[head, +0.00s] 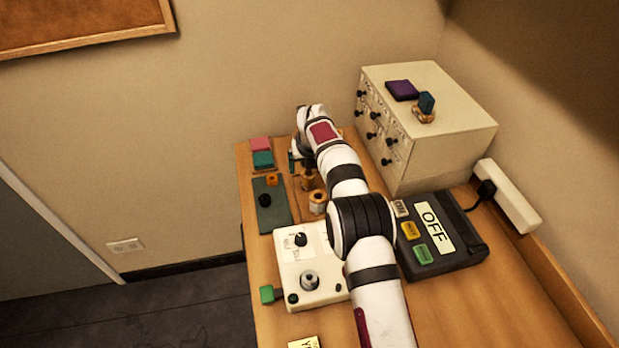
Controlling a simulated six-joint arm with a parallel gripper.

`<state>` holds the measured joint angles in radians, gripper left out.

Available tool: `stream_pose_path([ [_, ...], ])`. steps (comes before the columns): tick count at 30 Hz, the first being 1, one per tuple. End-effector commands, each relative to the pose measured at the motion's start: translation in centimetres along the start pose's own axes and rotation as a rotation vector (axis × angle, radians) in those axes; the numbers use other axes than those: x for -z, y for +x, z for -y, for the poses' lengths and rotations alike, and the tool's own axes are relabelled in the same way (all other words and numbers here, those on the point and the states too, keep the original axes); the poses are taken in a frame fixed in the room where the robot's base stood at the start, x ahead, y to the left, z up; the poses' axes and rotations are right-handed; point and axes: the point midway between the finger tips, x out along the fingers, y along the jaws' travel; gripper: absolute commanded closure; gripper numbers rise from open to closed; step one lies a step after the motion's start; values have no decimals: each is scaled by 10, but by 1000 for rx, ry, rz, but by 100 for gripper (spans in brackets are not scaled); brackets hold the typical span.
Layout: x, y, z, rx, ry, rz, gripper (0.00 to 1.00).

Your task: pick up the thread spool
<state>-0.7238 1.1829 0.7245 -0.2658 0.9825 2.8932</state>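A small tan spool-like cylinder with a pale top (317,201) stands on the wooden table, just left of my arm; it looks like the thread spool. A similar brown object (309,181) sits right behind it, partly covered by my arm. My gripper (297,163) hangs from the far end of the arm, behind these two and apart from the pale-topped spool. It is small and dark, and whether its fingers are open or hold anything cannot be made out.
A dark green board (273,217) and pink and teal blocks (261,144) lie left. A white control box (315,275) stands in front. A dark "OFF" device (460,246) and a cream drawer cabinet (440,150) stand right. The table's front right (470,310) is clear.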

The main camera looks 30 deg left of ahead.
Motion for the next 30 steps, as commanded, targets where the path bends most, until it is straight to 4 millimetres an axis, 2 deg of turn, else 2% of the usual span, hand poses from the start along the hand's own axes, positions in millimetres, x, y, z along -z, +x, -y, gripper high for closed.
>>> stream_pose_path([
  [6, 11, 39, 4, 1, 0, -2, 13],
  [9, 10, 51, 4, 0, -1, 0, 13],
  [18, 9, 56, 4, 0, -2, 1, 15],
  [30, 9, 56, 4, 0, -2, 1, 87],
])
